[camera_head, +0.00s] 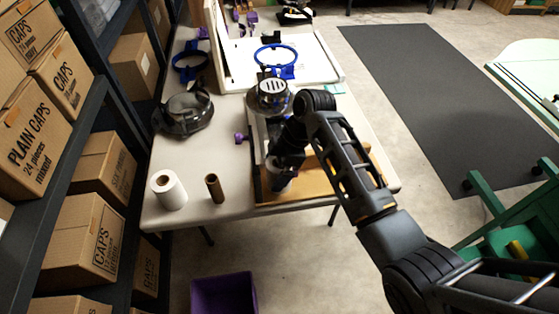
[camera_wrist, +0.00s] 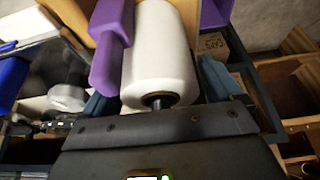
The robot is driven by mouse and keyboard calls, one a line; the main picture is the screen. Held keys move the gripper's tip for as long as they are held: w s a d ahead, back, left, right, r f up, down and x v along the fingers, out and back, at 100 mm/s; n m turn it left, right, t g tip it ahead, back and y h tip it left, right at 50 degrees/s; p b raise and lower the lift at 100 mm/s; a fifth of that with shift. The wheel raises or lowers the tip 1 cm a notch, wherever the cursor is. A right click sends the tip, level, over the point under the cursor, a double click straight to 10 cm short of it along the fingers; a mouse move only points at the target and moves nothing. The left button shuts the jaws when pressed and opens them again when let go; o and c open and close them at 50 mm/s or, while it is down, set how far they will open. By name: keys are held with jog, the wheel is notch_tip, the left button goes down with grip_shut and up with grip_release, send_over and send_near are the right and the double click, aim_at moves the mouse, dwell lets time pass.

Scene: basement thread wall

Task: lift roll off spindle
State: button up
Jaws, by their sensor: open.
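In the wrist view a white roll (camera_wrist: 158,55) fills the middle, with the dark end of a spindle (camera_wrist: 158,102) showing in its near end. My gripper (camera_wrist: 158,92) is open, with one blue-grey finger on each side of the roll; I cannot tell whether either finger touches it. Purple parts stand beside the roll on both sides, the left purple piece (camera_wrist: 112,45) being closest. In the head view my gripper (camera_head: 283,175) is over the tan wooden board (camera_head: 315,183) at the table's near edge, and the arm largely hides the roll there.
Another white roll (camera_head: 168,190) and a brown tube (camera_head: 214,188) stand on the table (camera_head: 225,150) to the left. A dark visor-like item (camera_head: 184,112) and a blue hoop (camera_head: 276,55) lie farther back. Shelves with boxes (camera_head: 92,238) line the left. A purple bin (camera_head: 224,294) is below.

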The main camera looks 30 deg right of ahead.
jog(key=shift+c, duration=0.2)
jog(key=c, duration=1.1)
jog(key=shift+o, duration=0.2)
notch_tip(320, 180, up, 6)
jog(key=p, duration=0.5)
jog(key=shift+r+p, duration=0.35)
jog(key=shift+r, duration=3.6)
jog(key=shift+r, duration=1.95)
